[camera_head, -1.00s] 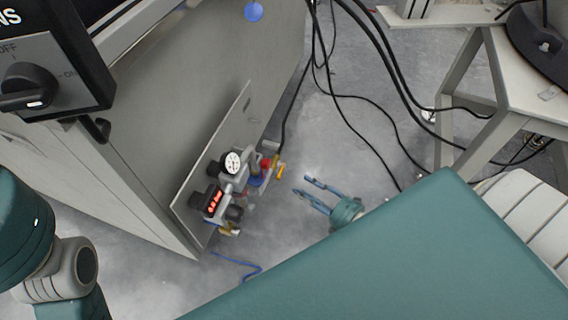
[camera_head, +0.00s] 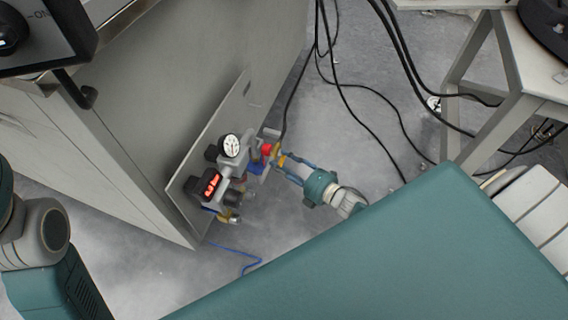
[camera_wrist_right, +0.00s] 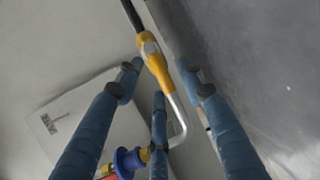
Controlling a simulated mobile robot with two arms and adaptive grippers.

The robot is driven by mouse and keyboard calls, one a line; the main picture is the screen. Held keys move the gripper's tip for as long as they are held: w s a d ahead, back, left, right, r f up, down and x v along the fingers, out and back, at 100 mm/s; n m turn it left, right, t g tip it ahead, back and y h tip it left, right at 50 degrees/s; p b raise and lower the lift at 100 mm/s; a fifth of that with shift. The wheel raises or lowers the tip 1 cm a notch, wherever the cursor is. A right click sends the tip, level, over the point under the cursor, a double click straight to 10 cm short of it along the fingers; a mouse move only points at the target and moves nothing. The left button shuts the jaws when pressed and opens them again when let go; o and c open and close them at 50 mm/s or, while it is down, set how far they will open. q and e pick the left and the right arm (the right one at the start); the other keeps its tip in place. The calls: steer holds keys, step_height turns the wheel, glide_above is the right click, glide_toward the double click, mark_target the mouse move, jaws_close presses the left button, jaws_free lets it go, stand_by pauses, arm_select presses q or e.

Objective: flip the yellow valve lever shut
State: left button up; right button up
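The yellow valve lever (camera_head: 279,159) is at the right end of the valve assembly on the cabinet's side panel. In the right wrist view the lever (camera_wrist_right: 155,65) shows as a yellow grip on a bent metal rod. My right gripper (camera_head: 281,162) is at the lever, its blue fingers open on either side of it. In the wrist view the gripper (camera_wrist_right: 158,72) shows a gap between its fingertips and the grip, so I see no firm hold. My left gripper is not in view.
The assembly has a dial gauge (camera_head: 229,146) and a red-lit display (camera_head: 209,185). A black hose (camera_head: 291,105) hangs close to the lever. A metal stand (camera_head: 505,105) is at the right.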

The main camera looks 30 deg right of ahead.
jaws_close()
